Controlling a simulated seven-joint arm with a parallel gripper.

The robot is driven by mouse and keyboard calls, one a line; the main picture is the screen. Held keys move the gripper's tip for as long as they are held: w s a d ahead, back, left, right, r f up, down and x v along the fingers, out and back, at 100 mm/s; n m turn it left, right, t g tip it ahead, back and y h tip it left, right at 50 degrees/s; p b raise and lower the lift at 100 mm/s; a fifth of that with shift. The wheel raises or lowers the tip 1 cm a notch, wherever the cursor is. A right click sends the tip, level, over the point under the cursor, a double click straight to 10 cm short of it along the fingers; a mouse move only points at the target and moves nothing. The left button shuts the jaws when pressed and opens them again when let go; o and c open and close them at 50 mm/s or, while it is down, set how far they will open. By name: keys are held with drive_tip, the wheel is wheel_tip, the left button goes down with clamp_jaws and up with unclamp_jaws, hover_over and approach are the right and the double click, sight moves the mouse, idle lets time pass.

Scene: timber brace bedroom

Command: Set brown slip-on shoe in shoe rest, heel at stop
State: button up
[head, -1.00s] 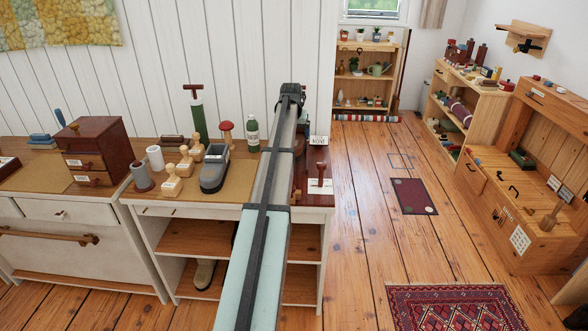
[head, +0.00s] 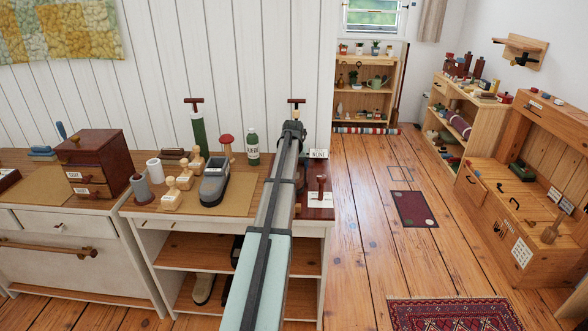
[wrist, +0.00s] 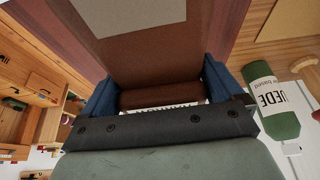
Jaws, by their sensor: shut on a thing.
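A dark red board (head: 320,211) with a white card lies on the table's right end, partly behind my arm. A grey, shoe-like piece (head: 215,178) lies on the tan mat. I cannot tell which is the shoe rest.
A green bottle (head: 253,147) stands behind my arm and shows large in the wrist view (wrist: 277,104). Shoes (head: 204,288) lie on the lower shelf.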

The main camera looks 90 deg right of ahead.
drive_tip(key=shift+f, duration=0.8)
drive_tip(key=shift+f, duration=0.1)
drive_tip(key=o, duration=1)
drive_tip(key=shift+o, duration=0.2)
drive_tip(key=v, duration=1.2)
